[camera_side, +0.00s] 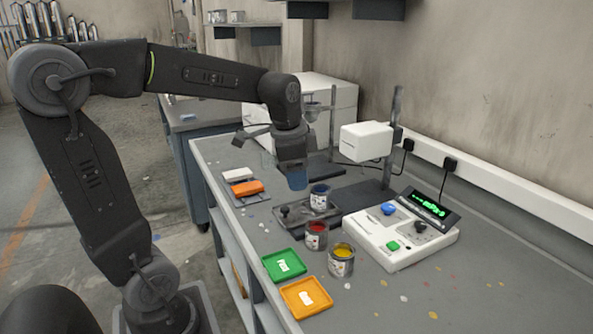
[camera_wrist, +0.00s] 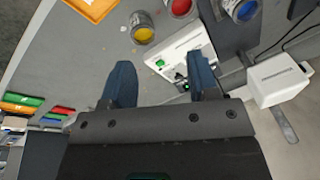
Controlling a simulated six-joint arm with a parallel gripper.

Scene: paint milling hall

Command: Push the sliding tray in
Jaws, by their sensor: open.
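The sliding tray (camera_side: 291,224) is a dark, flat tray with a small round knob (camera_side: 284,211) at its left end. It sticks out to the left of the dark instrument base in the side view. A metal can of blue paint (camera_side: 319,197) stands on it, and the can also shows in the wrist view (camera_wrist: 242,10). My gripper (camera_side: 297,183) is above and behind the tray, pointing down, apart from the knob and holding nothing. In the wrist view its two blue fingers (camera_wrist: 160,82) are spread wide. The tray itself is hard to make out there.
A white instrument head (camera_side: 366,141) is on a post behind the tray. A red can (camera_side: 316,235) and a yellow can (camera_side: 341,260) stand in front. A white control box (camera_side: 400,233) is at right. Green (camera_side: 284,265) and orange (camera_side: 306,297) trays lie near the front edge.

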